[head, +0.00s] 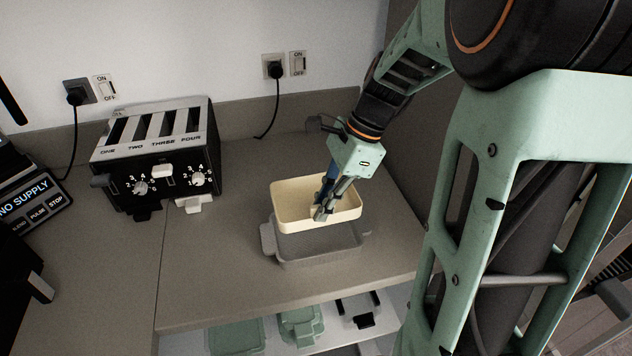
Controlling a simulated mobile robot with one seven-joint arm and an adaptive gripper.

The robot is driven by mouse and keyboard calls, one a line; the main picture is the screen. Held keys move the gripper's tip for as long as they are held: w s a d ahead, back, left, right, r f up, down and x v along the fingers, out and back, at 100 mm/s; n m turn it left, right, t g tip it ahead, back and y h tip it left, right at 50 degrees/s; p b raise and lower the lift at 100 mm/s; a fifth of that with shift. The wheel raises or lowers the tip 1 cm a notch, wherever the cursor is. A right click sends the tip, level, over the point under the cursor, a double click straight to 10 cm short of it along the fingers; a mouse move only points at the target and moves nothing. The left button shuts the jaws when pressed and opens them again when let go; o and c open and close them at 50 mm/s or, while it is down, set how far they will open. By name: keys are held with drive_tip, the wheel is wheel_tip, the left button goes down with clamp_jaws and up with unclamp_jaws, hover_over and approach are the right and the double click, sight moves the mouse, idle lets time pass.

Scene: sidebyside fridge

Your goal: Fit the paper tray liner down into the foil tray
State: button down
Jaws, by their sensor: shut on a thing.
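The paper tray liner (291,219) is a cream, open-topped tray shape. My gripper (322,212) reaches into it from above and is shut on it; the exact grip point is partly hidden by the fingers. The foil tray (318,247) is grey with side handles and rests on the counter. The liner is above the foil tray, slightly to the left and back of it in the picture, and a little tilted. The tray's inside is largely hidden behind the liner, so I cannot tell whether the two touch.
A black and silver toaster (155,150) stands at the left on the counter (215,270). Wall outlets with cords are behind. A dark panel (425,150) rises close on the right. Counter left of the tray is clear.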

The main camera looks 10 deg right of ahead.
sight(324, 223)
drive_tip(key=shift+w+f, duration=0.1)
wheel_tip(324, 223, down, 6)
drive_tip(key=b, duration=0.6)
drive_tip(key=shift+f+b, duration=1.05)
drive_tip(key=shift+f, duration=0.8)
drive_tip(key=c, duration=2)
unclamp_jaws()
drive_tip(key=v, duration=1.2)
